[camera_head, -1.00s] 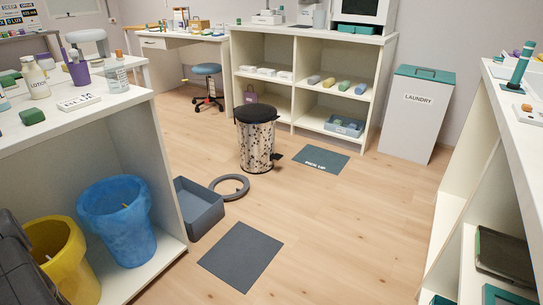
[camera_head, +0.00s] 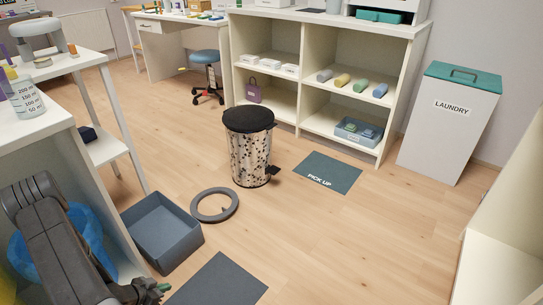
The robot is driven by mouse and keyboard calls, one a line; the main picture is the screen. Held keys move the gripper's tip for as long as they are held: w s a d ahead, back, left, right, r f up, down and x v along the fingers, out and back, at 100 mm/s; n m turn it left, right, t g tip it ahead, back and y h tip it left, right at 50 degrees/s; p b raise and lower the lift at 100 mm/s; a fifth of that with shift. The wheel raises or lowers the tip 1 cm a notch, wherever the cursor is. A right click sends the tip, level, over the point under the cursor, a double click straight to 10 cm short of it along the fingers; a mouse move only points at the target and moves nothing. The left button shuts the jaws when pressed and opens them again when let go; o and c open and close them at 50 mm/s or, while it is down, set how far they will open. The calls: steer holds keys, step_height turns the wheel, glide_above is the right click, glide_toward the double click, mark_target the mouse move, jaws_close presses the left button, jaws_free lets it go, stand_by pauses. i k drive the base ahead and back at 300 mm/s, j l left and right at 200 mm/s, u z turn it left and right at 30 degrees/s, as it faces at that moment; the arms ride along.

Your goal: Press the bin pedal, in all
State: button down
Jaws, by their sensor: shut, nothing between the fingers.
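The pedal bin (camera_head: 249,155) stands upright on the wooden floor, with a speckled metallic body and a black lid that is down. Its small dark pedal (camera_head: 274,170) sticks out low on the right side, close to the floor. My gripper (camera_head: 158,290) is at the lower left edge of the view, shut and empty. It is well apart from the bin, nearer to me and to the left. Part of my arm covers the blue bin behind it.
A grey open box (camera_head: 160,238) and a grey ring (camera_head: 216,189) lie on the floor between my gripper and the bin. A dark mat (camera_head: 220,284) lies in front. A "PICK UP" mat (camera_head: 328,172) lies right of the bin. Floor to the right is clear.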

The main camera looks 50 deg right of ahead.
mark_target(273, 171)
steer(key=i+l, duration=0.1)
steer(key=l, duration=0.95)
steer(key=i+l, duration=0.15)
steer(key=l, duration=0.35)
steer(key=i+l, duration=0.1)
steer(key=l, duration=0.4)
steer(key=l+z, duration=0.1)
steer(key=l, duration=0.4)
steer(key=i+l, duration=0.2)
steer(key=l, duration=0.3)
steer(key=i+l, duration=0.1)
steer(key=l, duration=0.4)
